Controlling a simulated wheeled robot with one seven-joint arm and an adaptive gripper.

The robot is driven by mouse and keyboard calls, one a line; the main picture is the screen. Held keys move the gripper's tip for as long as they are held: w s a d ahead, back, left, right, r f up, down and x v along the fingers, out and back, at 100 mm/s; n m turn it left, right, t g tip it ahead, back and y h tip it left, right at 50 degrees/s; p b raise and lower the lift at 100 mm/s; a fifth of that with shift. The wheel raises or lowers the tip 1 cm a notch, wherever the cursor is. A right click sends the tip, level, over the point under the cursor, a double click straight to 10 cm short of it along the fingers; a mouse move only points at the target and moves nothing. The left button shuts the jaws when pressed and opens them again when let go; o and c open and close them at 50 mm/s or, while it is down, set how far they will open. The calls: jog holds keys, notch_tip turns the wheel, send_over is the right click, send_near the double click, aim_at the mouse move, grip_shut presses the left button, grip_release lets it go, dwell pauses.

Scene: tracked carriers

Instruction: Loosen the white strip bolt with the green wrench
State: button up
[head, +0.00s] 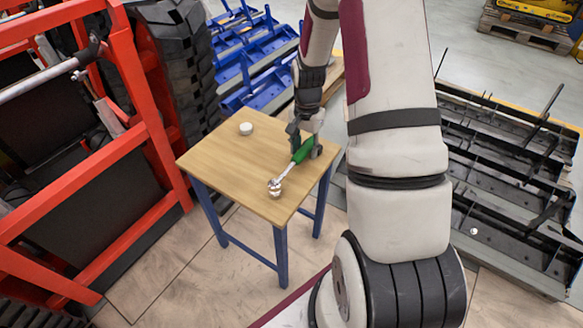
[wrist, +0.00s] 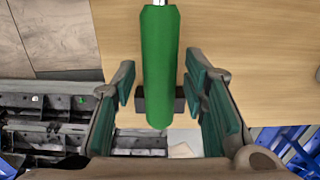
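The green wrench (head: 303,151) lies over the wooden table (head: 225,161), its metal shaft pointing toward the near corner. Its head is at a small whitish and brown bolt-like piece (head: 275,193); I cannot tell whether it is seated around it. A separate white round piece (head: 246,129) stands farther back on the table; no strip is clear on either. My gripper (head: 304,146) is at the green handle. In the wrist view, the handle (wrist: 160,60) lies between the open fingers (wrist: 161,96), with gaps to both pads. A dark block shows behind the handle.
A red metal frame (head: 137,62) stands left of the table, with black tracks behind it. Blue racks (head: 245,60) are behind the table. Dark metal carriers (head: 510,165) lie to the right. The left part of the tabletop is clear.

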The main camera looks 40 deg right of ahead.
grip_shut()
jog(key=shift+r, duration=0.1)
jog(key=shift+r+p, duration=2.4)
jog(key=shift+r, duration=1.05)
